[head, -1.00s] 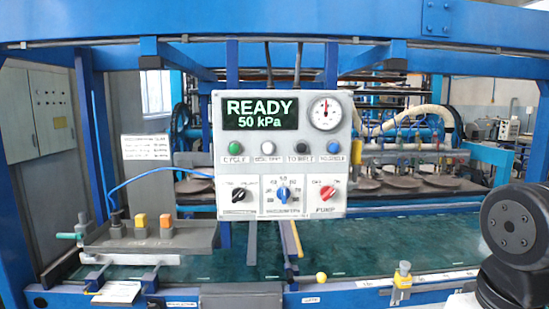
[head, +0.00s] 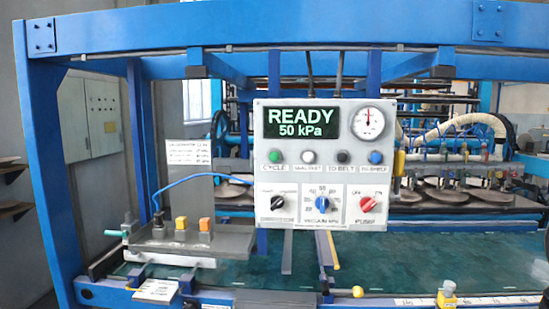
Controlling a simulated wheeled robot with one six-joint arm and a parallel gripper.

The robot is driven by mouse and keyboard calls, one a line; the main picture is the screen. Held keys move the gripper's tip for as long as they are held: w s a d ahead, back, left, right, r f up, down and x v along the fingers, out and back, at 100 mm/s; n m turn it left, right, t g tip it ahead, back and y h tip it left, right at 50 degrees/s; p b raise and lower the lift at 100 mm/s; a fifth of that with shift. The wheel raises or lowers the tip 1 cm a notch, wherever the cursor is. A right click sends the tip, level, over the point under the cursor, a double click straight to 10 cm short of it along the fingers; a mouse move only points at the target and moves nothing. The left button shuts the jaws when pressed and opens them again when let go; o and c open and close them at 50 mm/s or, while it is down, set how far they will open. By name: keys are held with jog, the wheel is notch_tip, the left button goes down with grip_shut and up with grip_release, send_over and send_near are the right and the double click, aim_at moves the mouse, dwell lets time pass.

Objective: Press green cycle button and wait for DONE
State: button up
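The control panel (head: 325,245) is a pale box hung in the middle of the blue frame in the head view; more exactly, its face carries a dark display (head: 301,123) reading "READY 50 kPa" in green. The green cycle button (head: 274,156) is at the left of the button row, above a label reading "CYCLE". A white, a black and a blue button sit to its right. A round gauge (head: 367,122) is at the panel's upper right. Below are a black knob (head: 278,203), a blue knob (head: 322,203) and a red knob (head: 367,203). My gripper is not in view.
A grey box (head: 190,242) with two orange-yellow buttons stands at lower left, with a blue cable above it. Blue beams (head: 270,30) frame the machine. A teal bed (head: 400,262) spans below the panel. Round plates (head: 440,196) lie behind at right.

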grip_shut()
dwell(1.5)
